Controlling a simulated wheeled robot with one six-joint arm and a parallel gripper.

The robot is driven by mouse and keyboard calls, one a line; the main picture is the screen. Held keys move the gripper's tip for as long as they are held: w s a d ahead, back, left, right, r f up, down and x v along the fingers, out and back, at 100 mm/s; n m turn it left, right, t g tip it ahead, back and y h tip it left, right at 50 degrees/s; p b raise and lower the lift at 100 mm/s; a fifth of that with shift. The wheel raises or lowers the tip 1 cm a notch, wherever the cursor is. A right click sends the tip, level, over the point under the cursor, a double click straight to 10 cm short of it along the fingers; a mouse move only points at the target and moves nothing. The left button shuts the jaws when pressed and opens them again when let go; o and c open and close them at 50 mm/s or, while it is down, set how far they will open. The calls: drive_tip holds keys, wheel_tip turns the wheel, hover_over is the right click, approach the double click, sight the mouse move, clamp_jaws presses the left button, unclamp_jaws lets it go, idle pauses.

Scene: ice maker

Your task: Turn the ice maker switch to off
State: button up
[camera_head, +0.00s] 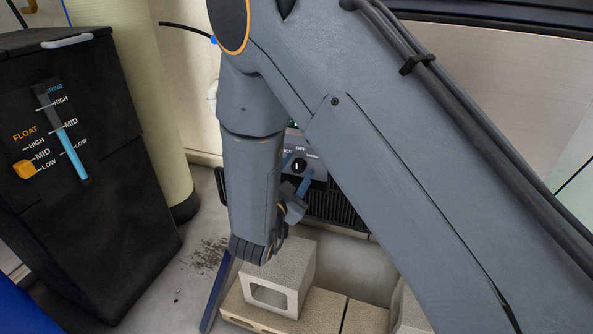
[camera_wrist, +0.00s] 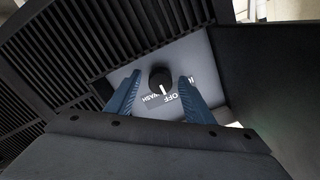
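The ice maker switch is a round black knob (camera_wrist: 160,78) on a grey panel (camera_wrist: 140,108) with OFF, WASH and ICE labels. Its white mark points roughly toward the OFF label in the wrist view. The knob also shows in the head view (camera_head: 299,165), just below the OFF label, with its white mark near upright. My gripper (camera_wrist: 159,80) is open, its two blue fingers on either side of the knob with gaps between. I cannot tell how far the fingertips are from the panel. My arm hides much of the ice maker in the head view.
A black slatted grille (camera_wrist: 70,50) borders the panel; it also shows below the knob in the head view (camera_head: 335,205). Concrete blocks (camera_head: 290,258) lie on the floor below. A black box with sliders (camera_head: 110,150) and a cream column (camera_head: 150,90) stand at left.

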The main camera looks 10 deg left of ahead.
drive_tip(key=s+a+p, duration=0.1)
drive_tip(key=s+p, duration=0.1)
drive_tip(key=s, duration=0.5)
drive_tip(key=shift+s, duration=0.4)
